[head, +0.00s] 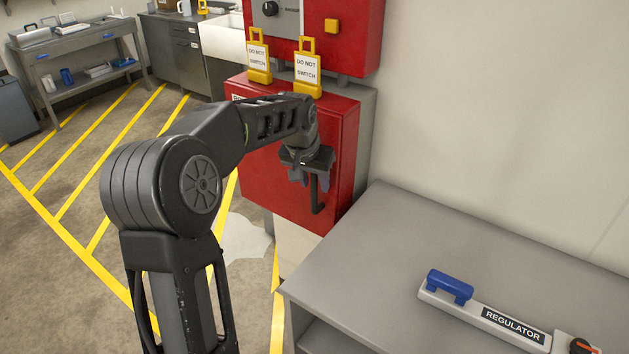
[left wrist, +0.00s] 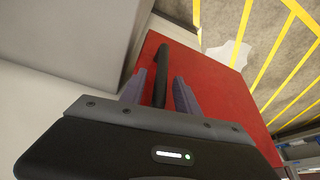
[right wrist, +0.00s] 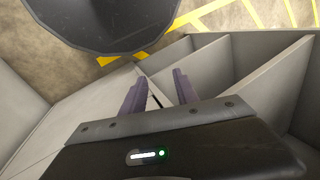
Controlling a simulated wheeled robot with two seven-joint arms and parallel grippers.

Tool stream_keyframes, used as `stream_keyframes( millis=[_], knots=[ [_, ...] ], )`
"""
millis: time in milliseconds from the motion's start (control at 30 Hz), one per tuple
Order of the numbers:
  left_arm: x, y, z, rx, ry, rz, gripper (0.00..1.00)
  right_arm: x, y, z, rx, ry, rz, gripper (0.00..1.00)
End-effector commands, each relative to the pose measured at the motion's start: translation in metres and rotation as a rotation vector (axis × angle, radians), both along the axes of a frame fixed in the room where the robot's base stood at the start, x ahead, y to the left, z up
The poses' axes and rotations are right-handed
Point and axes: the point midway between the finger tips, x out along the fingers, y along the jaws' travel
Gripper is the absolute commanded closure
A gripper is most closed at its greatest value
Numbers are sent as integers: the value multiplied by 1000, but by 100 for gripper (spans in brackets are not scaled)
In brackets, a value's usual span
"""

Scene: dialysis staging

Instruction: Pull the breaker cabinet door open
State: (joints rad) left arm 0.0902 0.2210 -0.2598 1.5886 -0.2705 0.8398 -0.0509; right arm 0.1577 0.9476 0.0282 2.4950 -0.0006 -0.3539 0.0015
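The breaker cabinet (head: 258,180) is a red box on the wall with its door (head: 333,150) flat and closed. A black bar handle (head: 318,195) stands at the door's right side. My left gripper (head: 297,180) is in front of the door at the handle. In the left wrist view, the handle (left wrist: 163,72) runs between the two fingers of the left gripper (left wrist: 159,88), with a small gap on each side. The left gripper is open. My right gripper (right wrist: 160,88) is open and empty in the right wrist view; it is outside the head view.
Yellow-striped floor (head: 75,185) lies open at left. Grey shelf panels (right wrist: 255,75) are near my right gripper.

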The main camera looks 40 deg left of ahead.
Motion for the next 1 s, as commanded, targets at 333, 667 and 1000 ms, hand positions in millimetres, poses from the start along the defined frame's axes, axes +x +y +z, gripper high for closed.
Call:
stream_keyframes(
  millis=[333, 667, 1000],
  knots=[
    [3, 1, -8, 0, 0, 1, 62, 0, 0, 1, -1, 1, 0, 64],
    [3, 1, -8, 0, 0, 0, 87, 0, 0, 1, -1, 1, 0, 64],
    [3, 1, -7, 0, 0, 0, 100, 0, 0, 1, -1, 1, 0, 64]
  ],
)
